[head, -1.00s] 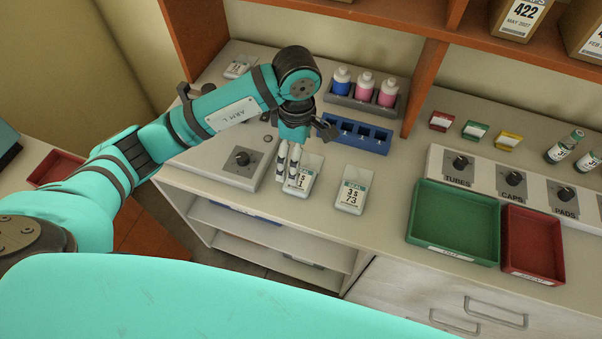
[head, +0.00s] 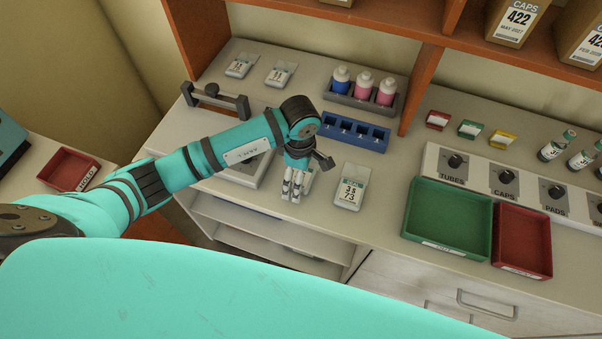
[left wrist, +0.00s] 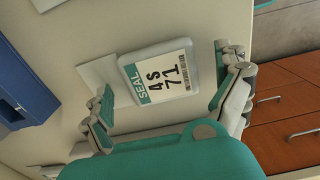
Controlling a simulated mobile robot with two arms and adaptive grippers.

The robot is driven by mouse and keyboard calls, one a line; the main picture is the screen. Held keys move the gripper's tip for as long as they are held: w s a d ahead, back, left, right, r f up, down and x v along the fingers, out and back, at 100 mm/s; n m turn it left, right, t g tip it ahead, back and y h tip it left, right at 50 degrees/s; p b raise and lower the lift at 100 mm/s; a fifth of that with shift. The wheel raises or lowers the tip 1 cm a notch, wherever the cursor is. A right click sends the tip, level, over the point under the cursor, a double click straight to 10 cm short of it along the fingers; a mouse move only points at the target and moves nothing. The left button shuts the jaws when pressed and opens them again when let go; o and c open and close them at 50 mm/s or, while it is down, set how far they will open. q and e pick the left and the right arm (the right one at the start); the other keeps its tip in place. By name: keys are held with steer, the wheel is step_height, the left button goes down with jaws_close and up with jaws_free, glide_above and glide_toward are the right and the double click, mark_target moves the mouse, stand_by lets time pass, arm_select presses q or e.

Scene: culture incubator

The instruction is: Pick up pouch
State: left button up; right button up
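A white pouch labelled "SEAL 4S 71" (left wrist: 160,75) lies on the counter in the left wrist view. My left gripper (left wrist: 165,70) is open, with one finger on each side of the pouch; I cannot tell whether they touch it. In the head view my left gripper (head: 292,187) points down over this pouch and mostly hides it; a pale edge (head: 309,179) shows. A second pouch, "3S 73" (head: 350,188), lies to the right, apart from the gripper. My right gripper is in neither view.
A blue slotted rack (head: 355,134) and a rack of bottles (head: 364,98) stand behind. Two more pouches lie at the back left (head: 241,66). A green tray (head: 447,218) and a red tray (head: 522,241) sit to the right. The counter's front edge is close to the gripper.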

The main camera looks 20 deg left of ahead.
arm_select(q)
steer(key=c, duration=1.2)
steer(key=shift+o, duration=0.2)
steer(key=shift+r, duration=0.15)
